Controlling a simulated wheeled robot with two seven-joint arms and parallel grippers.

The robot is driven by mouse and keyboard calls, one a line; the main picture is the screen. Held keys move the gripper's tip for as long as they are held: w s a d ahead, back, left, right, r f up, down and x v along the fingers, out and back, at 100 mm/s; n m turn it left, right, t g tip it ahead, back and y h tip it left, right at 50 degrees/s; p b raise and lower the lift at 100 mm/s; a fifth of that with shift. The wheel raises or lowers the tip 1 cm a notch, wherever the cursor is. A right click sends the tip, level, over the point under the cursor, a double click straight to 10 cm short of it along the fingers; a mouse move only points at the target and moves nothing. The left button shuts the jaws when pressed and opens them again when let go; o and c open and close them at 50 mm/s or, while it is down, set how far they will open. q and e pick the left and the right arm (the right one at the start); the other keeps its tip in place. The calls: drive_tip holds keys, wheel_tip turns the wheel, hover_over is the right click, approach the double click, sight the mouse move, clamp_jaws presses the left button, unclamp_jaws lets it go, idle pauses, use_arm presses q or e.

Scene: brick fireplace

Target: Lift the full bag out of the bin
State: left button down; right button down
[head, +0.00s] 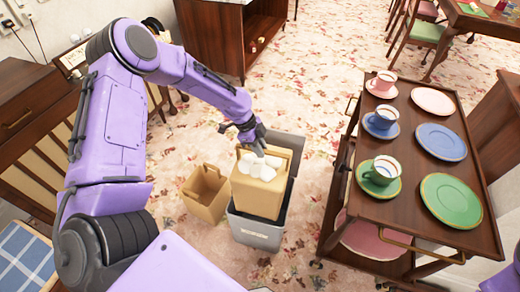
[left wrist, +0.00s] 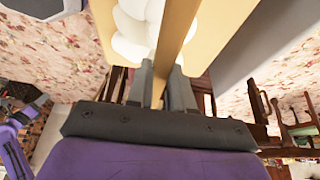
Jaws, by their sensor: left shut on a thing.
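The full bag (head: 256,196) is a tan paper bag with white rounded contents (head: 265,165) at its top. It is upright, with much of its body showing above the front rim of the grey bin (head: 257,233). I cannot tell if its bottom is clear of the bin. My left gripper (head: 257,149) is above the bag, shut on its handle. In the left wrist view the two dark fingers (left wrist: 161,88) pinch a tan strip (left wrist: 172,48) of the bag, with the white contents (left wrist: 136,28) beside it. My right gripper is not in view.
An open, empty-looking tan bag (head: 206,194) stands on the floral carpet left of the bin. A wooden trolley (head: 400,205) with cups, saucers and plates stands close on the right. A dark wooden cabinet (head: 225,36) is behind. Carpet is clear between bin and cabinet.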

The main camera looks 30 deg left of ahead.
use_arm(q)
wheel_tip(320, 180, up, 9)
drive_tip(key=p, duration=0.5)
drive_tip(key=shift+p, duration=0.35)
drive_tip(key=shift+f, duration=0.15)
